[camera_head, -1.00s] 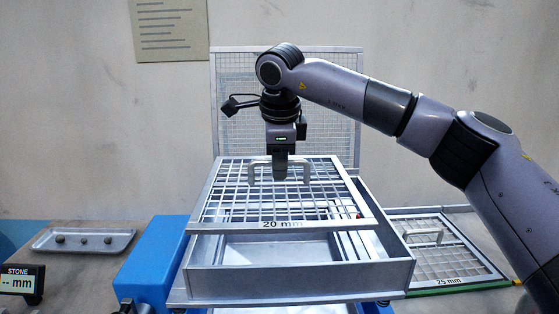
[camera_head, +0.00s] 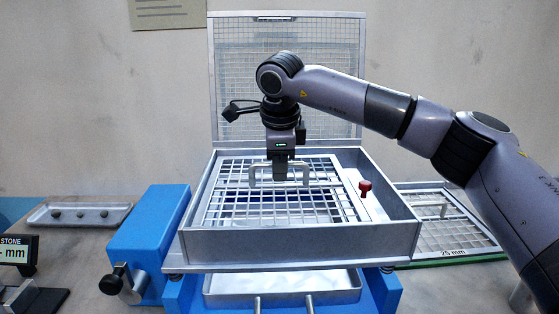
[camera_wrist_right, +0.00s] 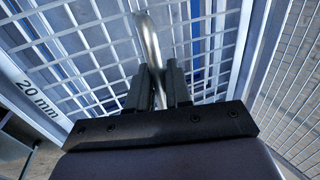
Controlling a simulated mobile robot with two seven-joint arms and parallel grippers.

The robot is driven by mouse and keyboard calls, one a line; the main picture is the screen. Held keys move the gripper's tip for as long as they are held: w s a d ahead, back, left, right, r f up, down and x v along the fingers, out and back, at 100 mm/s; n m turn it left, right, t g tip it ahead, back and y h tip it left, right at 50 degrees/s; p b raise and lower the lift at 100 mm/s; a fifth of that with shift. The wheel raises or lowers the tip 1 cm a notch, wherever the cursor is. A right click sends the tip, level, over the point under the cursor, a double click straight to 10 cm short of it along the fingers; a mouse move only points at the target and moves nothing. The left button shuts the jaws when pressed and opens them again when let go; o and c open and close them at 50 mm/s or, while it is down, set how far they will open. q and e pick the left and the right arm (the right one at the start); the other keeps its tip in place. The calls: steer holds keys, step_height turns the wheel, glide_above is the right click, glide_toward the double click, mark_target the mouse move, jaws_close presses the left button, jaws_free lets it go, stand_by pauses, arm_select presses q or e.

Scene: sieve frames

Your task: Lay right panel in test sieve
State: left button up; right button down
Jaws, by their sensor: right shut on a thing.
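My right gripper (camera_head: 281,178) is shut on the handle (camera_head: 254,176) of a grey wire-grid panel (camera_head: 236,212). The panel lies level within the walls of the test sieve (camera_head: 300,245), a grey metal box; I cannot tell whether it rests on the bottom supports. In the right wrist view the fingers (camera_wrist_right: 160,90) close around the handle bar (camera_wrist_right: 148,40), and the panel's rim reads "20 mm" (camera_wrist_right: 38,98). A second panel marked "25 mm" (camera_head: 455,252) lies to the right of the sieve. My left gripper is out of view.
A raised mesh lid (camera_head: 286,30) stands behind the sieve. A red knob (camera_head: 365,187) sits inside its right side. Blue machine parts (camera_head: 150,240) flank it at left, and a metal pan (camera_head: 285,287) is below. A tray with stones (camera_head: 80,214) and a stone display (camera_head: 18,254) are left.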

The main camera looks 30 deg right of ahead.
mark_target(280, 185)
steer(key=shift+f+b, duration=0.8)
steer(key=shift+f, duration=1.1)
steer(key=c, duration=1)
jaws_free()
steer(key=shift+o, duration=0.2)
steer(key=shift+f, duration=0.2)
steer(key=v, duration=0.7)
steer(key=shift+r, duration=0.2)
steer(key=shift+s+r, duration=0.1)
